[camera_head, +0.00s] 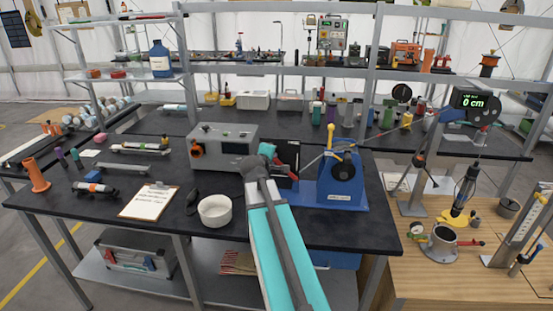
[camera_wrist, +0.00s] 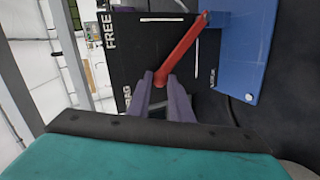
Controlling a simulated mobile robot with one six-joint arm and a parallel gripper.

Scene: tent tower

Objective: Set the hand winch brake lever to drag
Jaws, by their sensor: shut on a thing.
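The blue hand winch (camera_head: 342,185) stands on the dark bench, with a yellow handle on top. Its black label plate (camera_wrist: 135,60) fills much of the wrist view and carries the words FREE and, lower down, a partly covered word ending in AG. A third label at the right is too small to read. The red brake lever (camera_wrist: 183,47) slants from its upper-right end down to the left. My gripper (camera_wrist: 160,82) is shut on the lever's lower end, which lies between the purple-grey fingers. In the head view my gripper (camera_head: 267,152) is at the winch's left side.
A grey instrument box (camera_head: 223,145) stands just left of my gripper. A white bowl (camera_head: 215,211), a clipboard (camera_head: 149,202) and a dark small object lie on the bench to the left. A wooden table (camera_head: 460,265) with gauges stands at the right.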

